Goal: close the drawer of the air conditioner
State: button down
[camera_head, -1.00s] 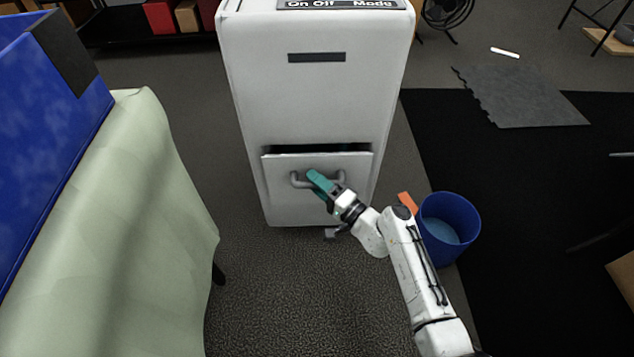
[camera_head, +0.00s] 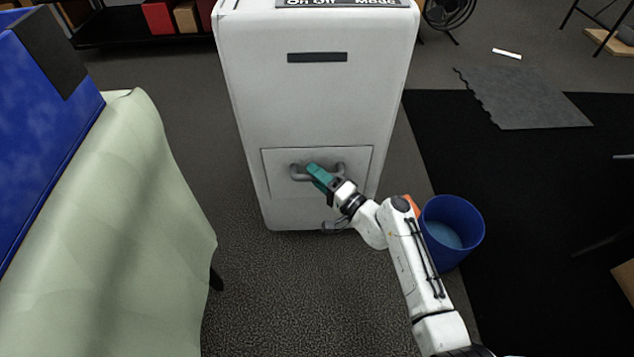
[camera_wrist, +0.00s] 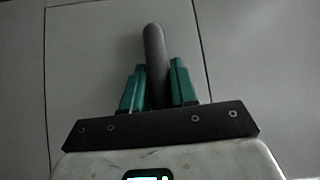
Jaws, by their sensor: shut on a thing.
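The white air conditioner (camera_head: 315,100) stands upright in the middle of the head view. Its drawer (camera_head: 285,185) is low on the front, and its face looks flush with the body, with only a thin outline around it. The grey drawer handle (camera_head: 298,172) is a curved bar on that face. My gripper (camera_head: 316,172) has teal fingers and is shut on the handle. In the wrist view the handle (camera_wrist: 154,60) runs between the two fingers (camera_wrist: 154,88), with the drawer face (camera_wrist: 95,60) behind it. The fingers hide part of the handle in the head view.
A table with a pale green cloth (camera_head: 150,230) and a blue box (camera_head: 45,120) is at the left. Carpet in front of the air conditioner is clear.

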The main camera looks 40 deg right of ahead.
jog(key=shift+w+d+f, duration=0.1)
jog(key=shift+w+d, duration=0.15)
jog(key=shift+w, duration=0.05)
jog(key=c, duration=1)
grip_release()
jog(key=shift+o, duration=0.2)
jog(key=p+v, duration=0.2)
jog(key=v, duration=0.8)
jog(key=shift+s, duration=0.4)
jog(key=shift+d, duration=0.15)
